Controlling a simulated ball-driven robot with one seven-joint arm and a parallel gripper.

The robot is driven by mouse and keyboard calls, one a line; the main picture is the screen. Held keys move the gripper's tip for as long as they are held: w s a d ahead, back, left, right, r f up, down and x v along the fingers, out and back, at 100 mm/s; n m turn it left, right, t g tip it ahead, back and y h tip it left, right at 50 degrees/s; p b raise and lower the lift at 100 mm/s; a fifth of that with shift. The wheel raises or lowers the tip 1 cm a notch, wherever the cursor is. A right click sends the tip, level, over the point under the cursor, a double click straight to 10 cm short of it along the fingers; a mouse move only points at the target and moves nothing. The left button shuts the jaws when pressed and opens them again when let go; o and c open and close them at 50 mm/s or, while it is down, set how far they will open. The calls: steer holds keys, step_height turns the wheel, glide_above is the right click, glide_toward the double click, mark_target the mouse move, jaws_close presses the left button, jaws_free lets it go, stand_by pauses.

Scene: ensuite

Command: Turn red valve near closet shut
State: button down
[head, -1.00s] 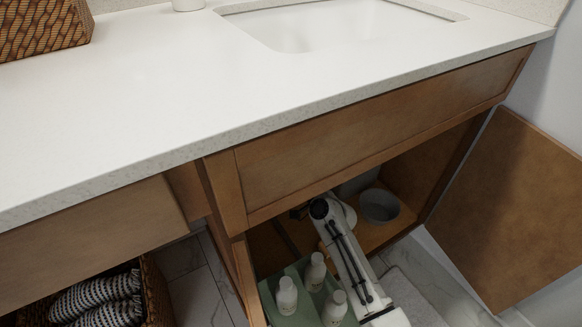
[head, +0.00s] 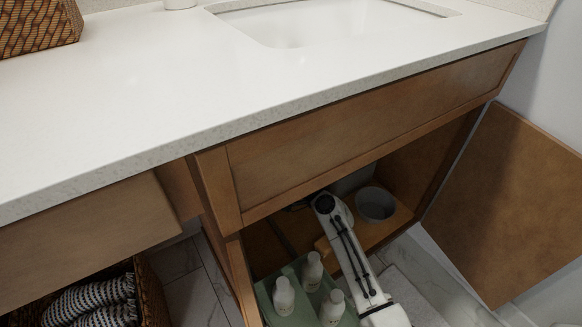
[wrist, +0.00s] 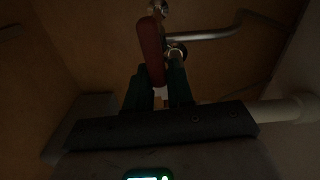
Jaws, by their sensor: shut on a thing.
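The red valve (wrist: 151,48) shows in the wrist view as a red handle on a metal fitting at the top middle. My gripper (wrist: 160,82) has its two dark green fingers at the lower end of the handle, shut on it. The handle runs up and slightly left from between the fingers. In the head view my white arm reaches into the open cabinet under the sink, and the cabinet hides the gripper and the valve.
A metal pipe (wrist: 212,35) runs right from the fitting. In the head view a green caddy (head: 293,265) with white bottles stands left of my arm and a grey bowl (head: 375,204) to its right. The open cabinet door (head: 508,205) is at the right. The countertop (head: 120,110) overhangs above.

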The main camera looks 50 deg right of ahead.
steer(key=shift+f+m, duration=0.2)
steer(key=shift+m, duration=0.3)
steer(key=c, duration=1.1)
jaws_free()
steer(key=shift+s, duration=0.1)
steer(key=v, duration=1)
steer(key=shift+s+p, duration=0.35)
steer(key=shift+a, duration=0.1)
